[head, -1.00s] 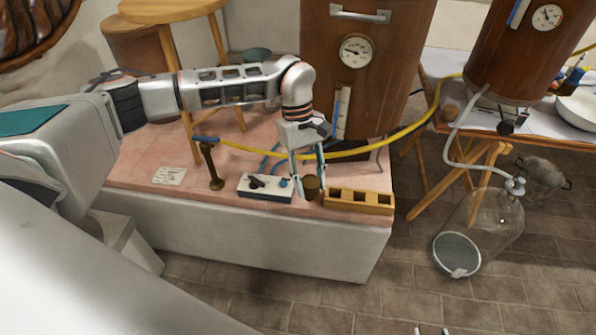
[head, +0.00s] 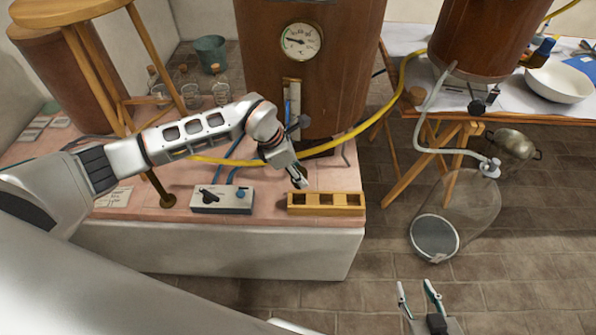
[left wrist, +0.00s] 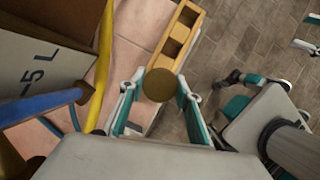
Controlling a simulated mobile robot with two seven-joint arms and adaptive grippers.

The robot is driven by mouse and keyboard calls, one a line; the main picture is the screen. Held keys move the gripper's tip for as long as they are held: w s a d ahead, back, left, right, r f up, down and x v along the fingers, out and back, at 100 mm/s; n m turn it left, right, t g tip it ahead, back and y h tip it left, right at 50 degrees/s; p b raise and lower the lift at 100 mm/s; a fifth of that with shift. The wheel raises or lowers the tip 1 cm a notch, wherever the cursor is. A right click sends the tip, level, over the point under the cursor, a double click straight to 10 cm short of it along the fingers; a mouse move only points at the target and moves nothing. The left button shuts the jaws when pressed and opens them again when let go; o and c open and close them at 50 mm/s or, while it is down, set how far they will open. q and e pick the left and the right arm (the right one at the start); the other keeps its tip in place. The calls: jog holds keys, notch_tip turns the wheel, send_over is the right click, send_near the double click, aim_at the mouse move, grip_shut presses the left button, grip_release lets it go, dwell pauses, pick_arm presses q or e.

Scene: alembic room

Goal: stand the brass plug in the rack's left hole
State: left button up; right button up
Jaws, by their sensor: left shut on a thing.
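The brass plug (left wrist: 159,85) shows in the left wrist view as a round brown top between the fingers of my left gripper (left wrist: 156,94). The gripper is shut on it. In the head view my left gripper (head: 298,182) points down at the left end of the yellow wooden rack (head: 326,210); the plug is hard to make out there. The rack also shows in the left wrist view (left wrist: 186,20), with square holes beyond the plug. The plug covers the rack's near end, so I cannot tell its height over the left hole. My right gripper (head: 418,292) is open and empty, low over the floor.
A control box (head: 222,199) with a dark lever stands left of the rack. A yellow hose (head: 350,137) and a wooden vessel with a gauge (head: 300,42) are behind. A glass jar (head: 455,222) lies on the floor at right. The pink top ends just in front of the rack.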

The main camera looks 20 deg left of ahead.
aim_at(299, 192)
pick_arm(q)
jog(key=shift+f+b, duration=0.3)
jog(key=shift+f, duration=0.1)
jog(key=shift+f+b, duration=0.5)
jog(key=shift+f, duration=0.15)
jog(key=shift+f+b, duration=1.1)
jog(key=shift+f, duration=0.4)
jog(key=shift+r, duration=0.1)
pick_arm(e)
jog(key=shift+g, duration=0.3)
jog(key=f, duration=0.1)
jog(key=s+f, duration=0.1)
jog(key=f, duration=0.1)
jog(key=s+f, duration=0.1)
jog(key=f, duration=0.1)
jog(key=shift+f, duration=0.2)
pick_arm(q)
jog(key=shift+w+r, duration=0.1)
pick_arm(e)
jog(key=shift+s, duration=0.1)
pick_arm(q)
jog(key=shift+f+b, duration=0.5)
jog(key=shift+f, duration=1.3)
pick_arm(e)
jog(key=shift+s+f, duration=0.3)
jog(key=shift+f, duration=0.65)
pick_arm(q)
jog(key=shift+f, duration=0.5)
dwell(0.9)
